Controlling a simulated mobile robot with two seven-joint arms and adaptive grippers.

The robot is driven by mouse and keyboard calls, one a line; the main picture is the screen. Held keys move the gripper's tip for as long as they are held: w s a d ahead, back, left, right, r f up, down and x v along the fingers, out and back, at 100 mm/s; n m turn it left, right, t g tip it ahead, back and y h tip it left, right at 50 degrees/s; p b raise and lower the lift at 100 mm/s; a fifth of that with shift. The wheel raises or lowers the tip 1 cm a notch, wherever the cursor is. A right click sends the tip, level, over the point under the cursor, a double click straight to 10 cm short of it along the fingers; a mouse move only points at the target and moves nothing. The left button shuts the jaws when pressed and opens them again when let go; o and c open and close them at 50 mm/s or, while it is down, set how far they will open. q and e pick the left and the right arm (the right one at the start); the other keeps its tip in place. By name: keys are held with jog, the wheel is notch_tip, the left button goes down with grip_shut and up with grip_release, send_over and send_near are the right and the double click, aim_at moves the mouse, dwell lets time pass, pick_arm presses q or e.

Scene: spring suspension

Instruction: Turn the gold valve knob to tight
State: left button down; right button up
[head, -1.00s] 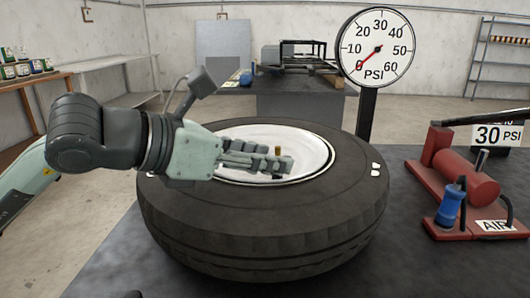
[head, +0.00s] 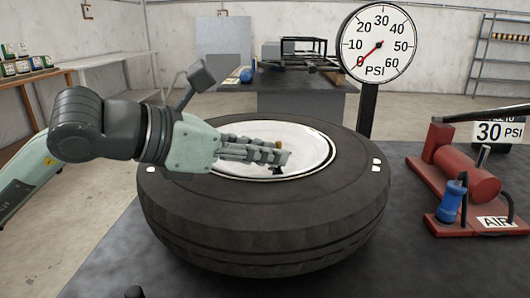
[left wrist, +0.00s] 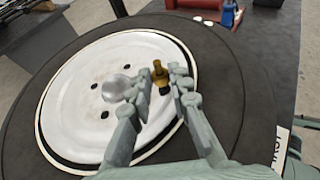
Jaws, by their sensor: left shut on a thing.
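The gold valve knob (left wrist: 158,70) stands on its black stem at the edge of the white wheel disc (left wrist: 85,70) in the left wrist view. My left gripper (left wrist: 159,84) has its fingers on either side of the knob and is shut on it. In the head view my left gripper (head: 281,157) reaches over the tyre (head: 265,225) from the left, and the knob is mostly hidden behind its fingers. I cannot tell how tight the knob is. My right gripper is not in view.
A round gauge (head: 379,25) stands behind the tyre, its red needle near 0 PSI. A red air pump (head: 460,175) with a blue part (head: 452,202) is on the right, by a 30 PSI sign (head: 490,132). The dark tabletop between tyre and pump is clear.

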pick_arm(q)
jog(key=shift+w+a+f+m+g+h+b, duration=0.15)
jog(key=shift+m+g+h+b, duration=0.15)
jog(key=shift+m+g, duration=0.2)
jog(key=shift+w+r+m+g+h+b, duration=0.1)
jog(key=shift+m+g+h+b, duration=0.2)
jog(key=shift+m+g, duration=0.15)
jog(key=m+g, duration=0.1)
jog(key=g, duration=0.1)
jog(key=m+g+h+b, duration=0.1)
jog(key=m+g, duration=0.1)
jog(key=shift+w+a+m, duration=0.1)
jog(key=shift+w+m, duration=0.15)
jog(key=shift+w, duration=0.15)
jog(key=shift+w+m+g+h, duration=0.2)
jog(key=shift+m+g+h, duration=0.1)
jog(key=shift+m+g, duration=0.75)
jog(key=m+g, duration=0.2)
jog(key=g, duration=0.1)
jog(key=shift+w, duration=0.25)
jog(key=shift+w+m+g+y, duration=0.15)
jog(key=shift+m+g+y, duration=0.25)
jog(key=shift+m+g, duration=0.9)
jog(key=shift+m, duration=0.05)
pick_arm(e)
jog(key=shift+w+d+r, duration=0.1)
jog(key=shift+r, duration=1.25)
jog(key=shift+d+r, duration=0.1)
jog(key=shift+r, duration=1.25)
